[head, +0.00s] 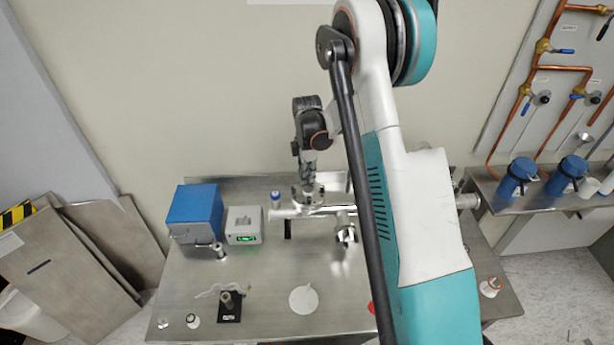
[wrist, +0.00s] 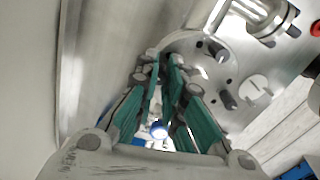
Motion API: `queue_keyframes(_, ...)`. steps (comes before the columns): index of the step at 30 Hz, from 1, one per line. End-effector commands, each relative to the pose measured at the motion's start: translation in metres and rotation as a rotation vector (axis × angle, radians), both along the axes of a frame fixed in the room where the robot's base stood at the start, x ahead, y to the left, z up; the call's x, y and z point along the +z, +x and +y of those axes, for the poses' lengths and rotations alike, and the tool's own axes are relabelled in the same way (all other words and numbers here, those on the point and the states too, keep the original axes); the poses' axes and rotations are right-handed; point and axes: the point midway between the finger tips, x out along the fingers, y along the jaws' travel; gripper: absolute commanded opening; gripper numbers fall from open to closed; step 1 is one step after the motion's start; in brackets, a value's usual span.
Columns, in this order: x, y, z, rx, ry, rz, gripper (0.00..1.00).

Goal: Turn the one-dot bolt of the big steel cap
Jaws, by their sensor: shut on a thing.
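The big steel cap (head: 318,194) sits on the steel pipework at the back of the bench. In the wrist view it is a round plate (wrist: 212,60) with several holes and bolts; a bolt (wrist: 228,100) stands to the right of my fingers. My gripper (head: 308,184) points down at the cap from above. In the wrist view my gripper (wrist: 162,66) has its green-padded fingers close together at the cap's left edge, shut on a bolt there. That bolt is mostly hidden between the fingertips, and I cannot read its dot mark.
A blue box (head: 200,212), a white device (head: 244,225) with a green display and a blue-capped bottle (head: 276,199) stand left of the cap. A black stand (head: 230,307) and a white disc (head: 304,299) are nearer. The bench's middle is mostly clear. My arm hides its right part.

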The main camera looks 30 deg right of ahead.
Motion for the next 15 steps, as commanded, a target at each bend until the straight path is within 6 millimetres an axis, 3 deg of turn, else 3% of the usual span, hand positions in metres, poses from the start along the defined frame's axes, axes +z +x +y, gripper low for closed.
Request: queue_keyframes(15, -0.0022, 0.0007, -0.0001, -0.422, 0.0, -0.002, 0.0)
